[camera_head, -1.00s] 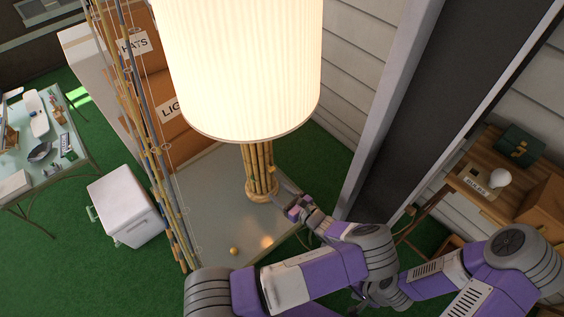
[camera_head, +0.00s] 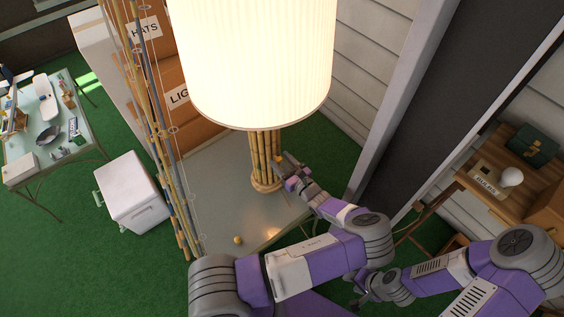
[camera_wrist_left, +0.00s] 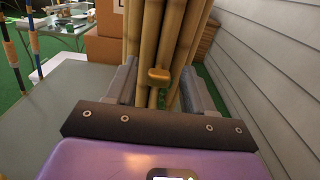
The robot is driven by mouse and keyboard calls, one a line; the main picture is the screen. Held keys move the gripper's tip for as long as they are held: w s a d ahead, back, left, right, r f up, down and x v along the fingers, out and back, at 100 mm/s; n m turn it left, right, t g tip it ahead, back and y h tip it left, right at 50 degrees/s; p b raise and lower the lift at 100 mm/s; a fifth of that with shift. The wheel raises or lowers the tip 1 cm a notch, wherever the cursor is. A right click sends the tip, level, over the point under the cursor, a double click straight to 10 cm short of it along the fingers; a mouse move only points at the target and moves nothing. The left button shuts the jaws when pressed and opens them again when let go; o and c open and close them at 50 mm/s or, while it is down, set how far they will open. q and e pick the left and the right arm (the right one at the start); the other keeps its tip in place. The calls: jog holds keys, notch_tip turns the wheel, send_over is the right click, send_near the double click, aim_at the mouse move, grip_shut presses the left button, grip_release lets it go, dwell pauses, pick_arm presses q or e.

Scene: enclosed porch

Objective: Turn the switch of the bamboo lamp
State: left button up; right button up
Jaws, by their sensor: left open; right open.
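The bamboo lamp (camera_head: 264,163) stands on a pale table, with a lit, ribbed white shade (camera_head: 255,65) above a base of bundled bamboo poles. Its switch looks like a small yellow-brown knob (camera_wrist_left: 158,75) on the front of the poles in the left wrist view. My left gripper (camera_head: 285,168) is at the right side of the lamp base, below the shade. In the left wrist view its open fingers (camera_wrist_left: 163,85) stand on either side of the knob; I cannot tell if they touch it. My right gripper (camera_head: 362,290) is low, away from the lamp and partly hidden.
Bamboo rods (camera_head: 160,130) stand upright left of the lamp. Boxes labelled HATS (camera_head: 145,30) are stacked behind. A white cooler (camera_head: 130,190) is on the green floor. A siding wall (camera_head: 365,70) is close on the right.

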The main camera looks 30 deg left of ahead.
pick_arm(q)
grip_shut()
jog(key=n+p, duration=0.1)
jog(key=n, duration=0.3)
jog(key=shift+s+n, duration=0.1)
jog(key=shift+n, duration=0.2)
jog(key=n+p, duration=0.1)
jog(key=n, duration=0.3)
jog(key=shift+s+a+n+p, duration=0.1)
jog(key=shift+n+p, duration=0.2)
jog(key=n, duration=0.4)
jog(key=shift+f+n+p, duration=0.15)
jog(key=shift+n+p, duration=0.15)
jog(key=shift+p, duration=0.1)
jog(key=shift+f+n+p, duration=0.15)
jog(key=shift+n+p, duration=0.15)
jog(key=shift+n, duration=1.8)
jog(key=shift+s, duration=0.1)
